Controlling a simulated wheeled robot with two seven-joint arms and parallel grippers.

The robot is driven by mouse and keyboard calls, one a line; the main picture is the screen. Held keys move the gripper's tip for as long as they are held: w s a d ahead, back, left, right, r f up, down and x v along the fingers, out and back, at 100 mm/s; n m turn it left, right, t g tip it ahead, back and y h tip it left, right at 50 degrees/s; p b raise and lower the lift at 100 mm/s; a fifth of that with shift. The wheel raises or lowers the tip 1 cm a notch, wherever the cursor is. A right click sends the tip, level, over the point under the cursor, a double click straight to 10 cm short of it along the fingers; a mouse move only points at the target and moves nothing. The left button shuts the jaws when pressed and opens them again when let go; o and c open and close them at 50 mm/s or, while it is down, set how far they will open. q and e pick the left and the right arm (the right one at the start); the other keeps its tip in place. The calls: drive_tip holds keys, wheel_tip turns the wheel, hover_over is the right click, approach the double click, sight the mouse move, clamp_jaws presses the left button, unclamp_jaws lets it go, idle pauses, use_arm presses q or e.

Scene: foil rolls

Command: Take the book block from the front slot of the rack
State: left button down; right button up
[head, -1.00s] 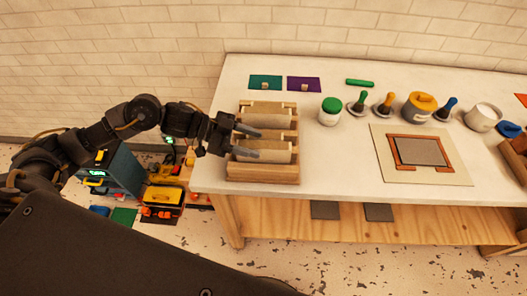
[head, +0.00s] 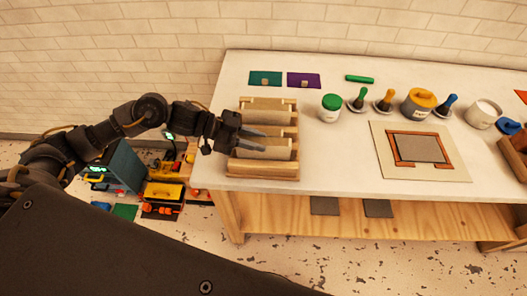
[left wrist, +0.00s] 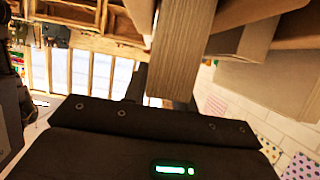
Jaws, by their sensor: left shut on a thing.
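The wooden rack (head: 264,172) stands near the left end of the white bench top, with pale blocks lying across its slots. My left gripper (head: 266,142) reaches in from the left over the front part of the rack. It is shut on the tan book block (head: 279,143), one finger along the back side and one along the front. The block is still low at the rack; whether it is clear of the slot cannot be told. In the left wrist view a wood-grained piece (left wrist: 178,55) comes down close ahead of the dark gripper body. My right gripper is not in view.
Behind the rack lie a green card (head: 265,78) and a purple card (head: 304,80). The bench top just right of the rack is clear.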

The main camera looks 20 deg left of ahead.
use_arm(q)
drive_tip(key=shift+r, duration=0.1)
drive_tip(key=shift+r, duration=0.15)
wheel_tip(320, 180, up, 10)
drive_tip(key=b, duration=0.1)
drive_tip(key=shift+b, duration=0.35)
